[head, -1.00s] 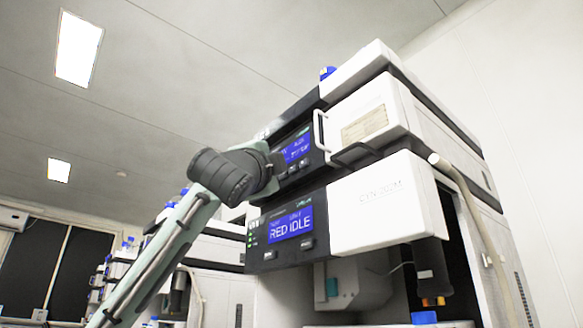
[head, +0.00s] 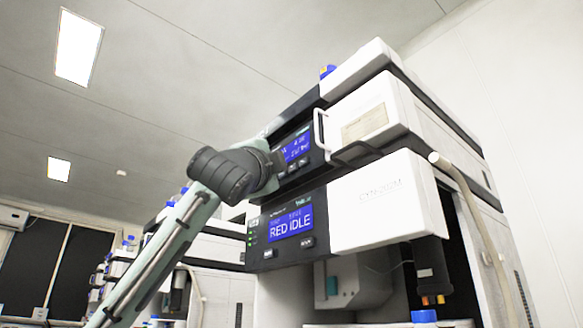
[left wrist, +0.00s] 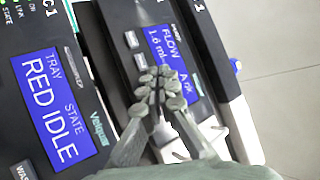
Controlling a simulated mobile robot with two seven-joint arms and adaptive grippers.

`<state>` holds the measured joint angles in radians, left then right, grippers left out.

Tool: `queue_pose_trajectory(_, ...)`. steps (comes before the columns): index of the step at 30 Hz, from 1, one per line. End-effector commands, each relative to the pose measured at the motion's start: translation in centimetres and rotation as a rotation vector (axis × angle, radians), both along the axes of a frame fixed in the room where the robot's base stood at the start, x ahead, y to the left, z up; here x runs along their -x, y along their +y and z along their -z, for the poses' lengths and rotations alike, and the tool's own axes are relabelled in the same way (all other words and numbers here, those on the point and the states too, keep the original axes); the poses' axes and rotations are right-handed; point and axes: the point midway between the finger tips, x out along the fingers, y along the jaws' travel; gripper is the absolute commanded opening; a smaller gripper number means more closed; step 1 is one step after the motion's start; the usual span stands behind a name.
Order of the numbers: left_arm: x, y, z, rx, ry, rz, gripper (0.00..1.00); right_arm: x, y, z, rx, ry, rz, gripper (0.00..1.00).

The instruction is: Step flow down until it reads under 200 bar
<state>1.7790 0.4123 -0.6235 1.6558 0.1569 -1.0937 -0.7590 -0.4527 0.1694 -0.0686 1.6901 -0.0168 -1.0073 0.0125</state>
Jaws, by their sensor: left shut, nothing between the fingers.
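The upper module's blue display (head: 297,148) sits in a black front panel. In the head view its small digits are too blurred to read surely. In the left wrist view the flow display (left wrist: 172,55) shows FLOW and about 1.6 ml, with part of it hidden behind my fingers. Small pale buttons (left wrist: 130,39) run along the panel beside the display. My left gripper (left wrist: 158,88) is shut and empty, with its fingertips at the button row, covering part of it. Whether they touch a button I cannot tell. In the head view my wrist hides the panel's left part. My right gripper is out of view.
Below is a second module with a blue display (head: 290,223) reading RED IDLE and two buttons. A white handle (head: 320,135) stands out just right of the upper display. A white cover (head: 388,203) juts forward at the lower right.

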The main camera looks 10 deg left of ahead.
Motion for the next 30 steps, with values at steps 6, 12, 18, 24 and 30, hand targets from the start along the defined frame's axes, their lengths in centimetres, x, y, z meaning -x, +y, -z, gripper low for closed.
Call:
queue_pose_trajectory(6,-0.02,-0.01,-0.02,0.000,0.000,0.000,0.00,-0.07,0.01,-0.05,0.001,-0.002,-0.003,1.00)
queue_pose_trajectory(12,-0.49,-0.41,-0.09,0.000,0.001,0.001,0.00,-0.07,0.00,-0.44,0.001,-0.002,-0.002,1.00)
queue_pose_trajectory(18,-0.69,-0.54,0.00,0.000,0.000,0.000,0.00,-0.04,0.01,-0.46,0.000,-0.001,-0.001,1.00)
queue_pose_trajectory(24,-0.69,-0.53,0.00,0.000,0.000,0.000,0.00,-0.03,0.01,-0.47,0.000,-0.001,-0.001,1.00)
queue_pose_trajectory(30,-0.82,-0.62,-0.01,0.000,0.000,0.000,0.00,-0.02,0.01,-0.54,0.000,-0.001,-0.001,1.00)
